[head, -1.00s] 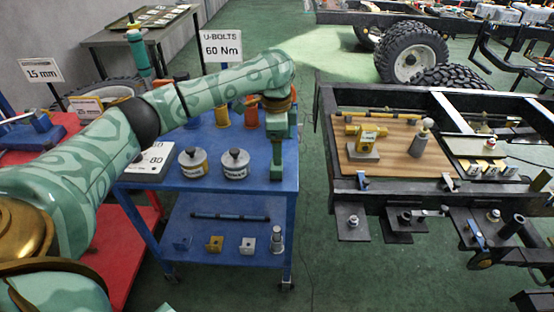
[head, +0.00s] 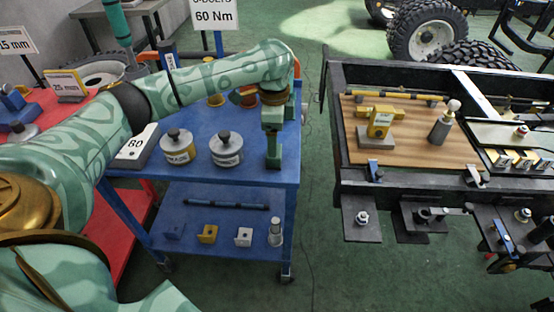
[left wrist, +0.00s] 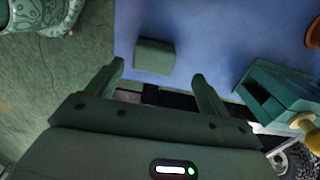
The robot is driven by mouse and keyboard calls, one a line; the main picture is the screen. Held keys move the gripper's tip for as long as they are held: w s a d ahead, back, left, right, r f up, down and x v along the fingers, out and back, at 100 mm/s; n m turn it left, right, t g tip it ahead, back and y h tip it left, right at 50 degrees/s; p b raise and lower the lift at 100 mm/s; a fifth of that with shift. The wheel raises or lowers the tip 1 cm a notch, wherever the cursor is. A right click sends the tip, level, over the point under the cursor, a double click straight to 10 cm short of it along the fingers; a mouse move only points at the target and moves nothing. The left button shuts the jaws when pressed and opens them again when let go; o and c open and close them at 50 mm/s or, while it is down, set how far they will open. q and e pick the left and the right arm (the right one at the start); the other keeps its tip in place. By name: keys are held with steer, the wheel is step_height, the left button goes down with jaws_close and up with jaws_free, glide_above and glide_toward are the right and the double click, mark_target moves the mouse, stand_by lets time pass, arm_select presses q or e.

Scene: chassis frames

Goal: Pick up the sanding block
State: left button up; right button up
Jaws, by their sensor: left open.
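A dark green block (left wrist: 154,56), which I take to be the sanding block, lies on the blue table top (left wrist: 215,40) in the left wrist view. My left gripper (left wrist: 158,72) is open and empty, with its fingertips a little short of the block and on either side of its line. In the head view my left gripper (head: 272,146) points down over the front right corner of the blue table (head: 205,178). There the green of hand and block runs together, so I cannot tell them apart. My right gripper is not in view.
Two lidded tins (head: 176,146) (head: 226,149) stand left of my gripper on the table. A teal object (left wrist: 275,90) lies to the right in the wrist view. The chassis frame (head: 335,100) stands right of the table, with clear green floor (head: 318,230) between.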

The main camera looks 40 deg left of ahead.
arm_select(q)
steer(key=f+b, duration=0.2)
steer(key=f, duration=0.1)
steer(key=s+f+b, duration=0.1)
steer(key=f+b, duration=0.1)
steer(key=shift+f, duration=0.25)
steer(key=shift+r, duration=0.25)
steer(key=shift+c, duration=0.3)
steer(key=c, duration=1)
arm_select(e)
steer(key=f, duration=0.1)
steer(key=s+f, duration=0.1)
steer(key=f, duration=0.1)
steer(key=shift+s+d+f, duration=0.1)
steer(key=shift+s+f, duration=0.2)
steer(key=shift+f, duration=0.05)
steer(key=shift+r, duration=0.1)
